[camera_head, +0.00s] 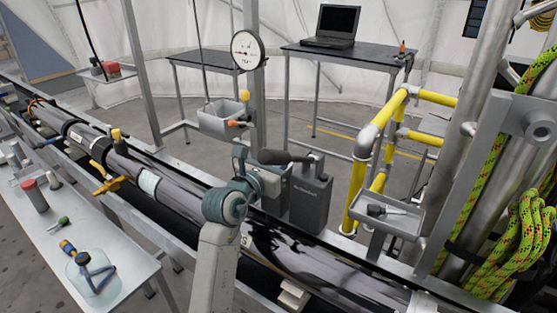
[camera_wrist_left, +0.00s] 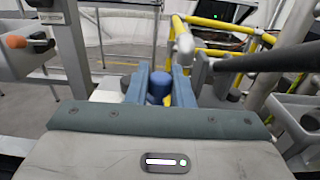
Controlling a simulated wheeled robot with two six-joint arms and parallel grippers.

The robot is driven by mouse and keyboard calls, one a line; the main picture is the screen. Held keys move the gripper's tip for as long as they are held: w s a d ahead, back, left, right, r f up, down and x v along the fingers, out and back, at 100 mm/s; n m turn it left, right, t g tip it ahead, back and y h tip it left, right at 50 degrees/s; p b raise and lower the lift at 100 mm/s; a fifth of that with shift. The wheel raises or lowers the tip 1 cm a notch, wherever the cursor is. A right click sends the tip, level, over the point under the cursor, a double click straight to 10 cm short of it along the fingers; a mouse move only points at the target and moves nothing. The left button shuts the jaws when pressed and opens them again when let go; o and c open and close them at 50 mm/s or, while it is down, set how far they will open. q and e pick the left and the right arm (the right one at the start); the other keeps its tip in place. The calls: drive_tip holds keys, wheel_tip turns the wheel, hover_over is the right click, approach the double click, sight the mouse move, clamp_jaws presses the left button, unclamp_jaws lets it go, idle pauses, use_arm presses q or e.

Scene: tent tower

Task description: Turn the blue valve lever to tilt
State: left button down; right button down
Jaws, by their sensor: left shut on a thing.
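A blue rounded part (camera_wrist_left: 160,84), which looks like the blue valve lever, is in the middle of the left wrist view. My left gripper (camera_wrist_left: 160,88) is shut on it, with one blue-grey finger on each side. Only its upper part shows between the fingers; how far it is turned cannot be told. In the head view my left arm reaches up from the bottom centre, and its wrist hides the lever. My right gripper is in neither view.
A dark handle (camera_head: 288,157) and grey box (camera_head: 311,199) stand right of my left wrist. Yellow railing (camera_head: 377,130) and a grey tray (camera_head: 392,212) are farther right. A long dark pipe (camera_head: 180,187) runs diagonally past my arm. A white bench (camera_head: 120,250) is at left.

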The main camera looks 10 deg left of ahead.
use_arm(q)
drive_tip(key=c, duration=1.3)
unclamp_jaws()
drive_tip(key=shift+d, duration=0.1)
drive_tip(key=shift+s+a+f, duration=0.1)
drive_tip(key=shift+s+a, duration=0.1)
drive_tip(key=shift+s, duration=0.2)
drive_tip(key=b+v, duration=0.2)
drive_tip(key=v, duration=0.7)
drive_tip(key=shift+s+a, duration=0.15)
drive_tip(key=shift+s, duration=0.25)
